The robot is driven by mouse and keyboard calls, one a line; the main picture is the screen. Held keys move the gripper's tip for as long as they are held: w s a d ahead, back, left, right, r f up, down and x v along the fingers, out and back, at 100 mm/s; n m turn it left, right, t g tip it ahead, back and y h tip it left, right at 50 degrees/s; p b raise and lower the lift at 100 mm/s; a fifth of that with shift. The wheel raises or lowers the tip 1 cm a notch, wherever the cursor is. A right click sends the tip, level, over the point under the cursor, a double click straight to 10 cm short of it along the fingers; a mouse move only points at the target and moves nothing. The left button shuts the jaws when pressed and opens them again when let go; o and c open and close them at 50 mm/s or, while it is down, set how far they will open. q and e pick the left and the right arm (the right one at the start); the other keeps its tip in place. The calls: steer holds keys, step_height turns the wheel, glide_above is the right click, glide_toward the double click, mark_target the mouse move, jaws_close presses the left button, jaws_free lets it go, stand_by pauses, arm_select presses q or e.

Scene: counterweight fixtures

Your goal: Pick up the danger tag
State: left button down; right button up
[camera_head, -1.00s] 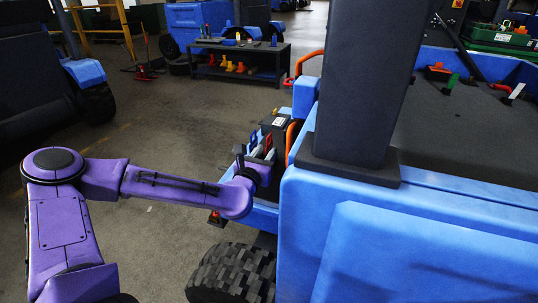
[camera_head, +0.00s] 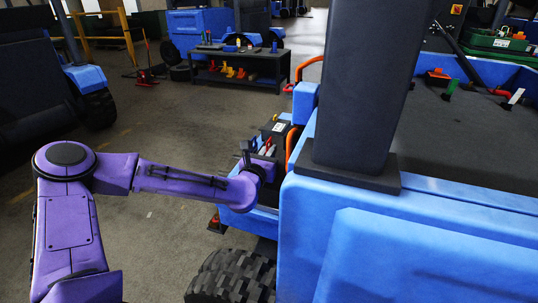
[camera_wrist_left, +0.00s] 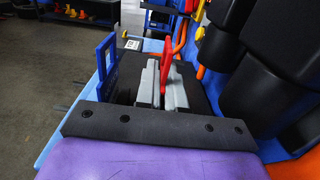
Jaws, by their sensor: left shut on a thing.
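The danger tag, a flat red piece (camera_wrist_left: 167,62), stands upright between the grey fingers of my left gripper (camera_wrist_left: 165,88) in the left wrist view. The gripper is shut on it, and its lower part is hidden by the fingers. In the head view my left gripper (camera_head: 262,150) is at the blue machine's side, next to the black box, and a bit of red shows there. A blue piece with an open frame (camera_wrist_left: 106,68) stands just left of the fingers in the wrist view. My right gripper is not in view.
The black box with a white label (camera_head: 275,128) and an orange handle (camera_head: 291,145) are close by the gripper. The blue machine body (camera_head: 400,240) and its dark post (camera_head: 360,80) fill the right. Open floor lies left, with a dark bench (camera_head: 240,67) behind.

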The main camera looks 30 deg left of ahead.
mark_target(267, 145)
arm_select(q)
step_height(267, 145, up, 3)
steer(key=shift+r+p, duration=0.2)
steer(key=shift+p, duration=0.25)
steer(key=s+d+r+b, duration=0.6)
steer(key=s+r+b, duration=0.3)
steer(key=s, duration=0.3)
steer(key=shift+s+d, duration=0.15)
steer(key=shift+d, duration=0.25)
steer(key=shift+r, duration=0.1)
